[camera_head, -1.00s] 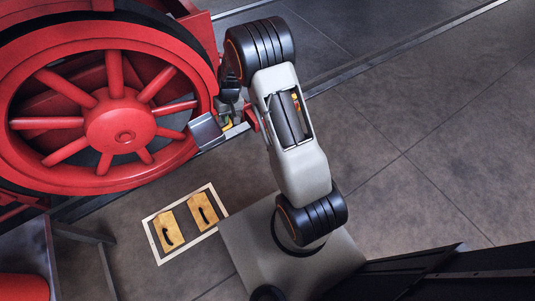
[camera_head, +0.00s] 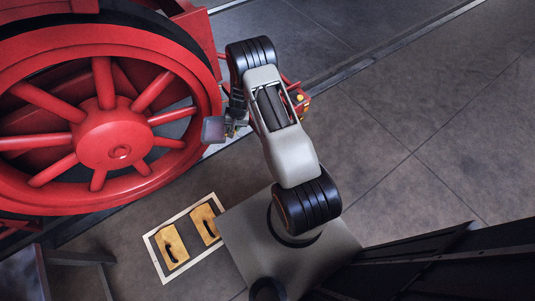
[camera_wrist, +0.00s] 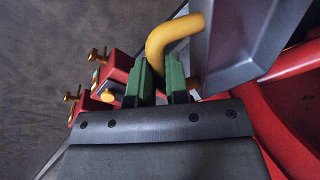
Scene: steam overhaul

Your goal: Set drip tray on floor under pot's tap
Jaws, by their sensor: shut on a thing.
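My gripper (camera_wrist: 160,76) has green fingers and is shut on the yellow bent handle (camera_wrist: 168,38) of the grey drip tray (camera_wrist: 240,40). The tray fills the upper right of the wrist view. In the head view the tray (camera_head: 213,130) shows as a small grey square beside the red wheel, left of my arm. The fingers are mostly hidden there by my wrist. A red body with brass taps (camera_wrist: 117,66) is left of the fingers in the wrist view. Its red and brass part (camera_head: 301,98) shows behind my arm in the head view.
The large red spoked wheel (camera_head: 105,140) stands close left of the tray. Two wooden wedges (camera_head: 172,246) lie inside a pale floor outline below it. A metal rail (camera_head: 375,62) runs across the floor. Grey floor at the right (camera_head: 440,130) is clear.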

